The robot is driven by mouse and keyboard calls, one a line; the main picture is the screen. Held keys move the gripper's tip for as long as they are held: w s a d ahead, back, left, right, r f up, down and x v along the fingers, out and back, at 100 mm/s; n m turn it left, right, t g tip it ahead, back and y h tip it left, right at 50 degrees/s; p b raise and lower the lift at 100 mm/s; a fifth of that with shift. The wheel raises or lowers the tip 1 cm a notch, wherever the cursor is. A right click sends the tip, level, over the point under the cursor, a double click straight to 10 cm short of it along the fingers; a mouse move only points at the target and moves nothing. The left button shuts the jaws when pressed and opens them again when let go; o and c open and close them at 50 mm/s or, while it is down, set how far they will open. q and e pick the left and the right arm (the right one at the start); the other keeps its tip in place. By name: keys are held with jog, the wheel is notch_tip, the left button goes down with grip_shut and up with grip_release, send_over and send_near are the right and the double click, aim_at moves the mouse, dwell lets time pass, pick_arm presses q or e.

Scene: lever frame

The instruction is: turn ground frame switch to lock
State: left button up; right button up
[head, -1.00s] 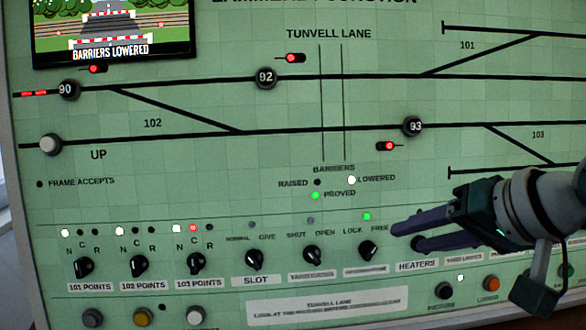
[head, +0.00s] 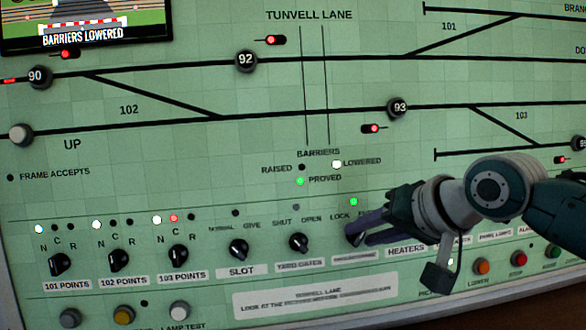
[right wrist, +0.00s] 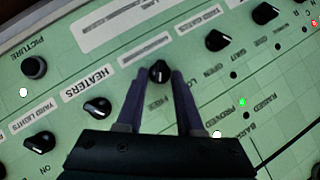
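The ground frame switch (head: 352,232) is a small black rotary knob with LOCK printed at its upper left; its FREE mark and knob are partly hidden by my gripper in the head view. A green lamp (head: 353,201) is lit above it. In the right wrist view the knob (right wrist: 159,73) sits between the two purple fingertips of my right gripper (right wrist: 158,77). The fingers are apart, one on each side, with a small gap showing; contact cannot be told. The right gripper (head: 357,236) reaches in from the right in the head view. My left gripper is not in view.
The yard gates knob (head: 298,242) and slot knob (head: 238,249) stand to the left on the green panel (head: 200,180). The heaters knob (right wrist: 97,107) is close beside my fingers. Several push buttons line the lower edge. A screen (head: 80,20) shows lowered barriers.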

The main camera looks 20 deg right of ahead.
grip_shut()
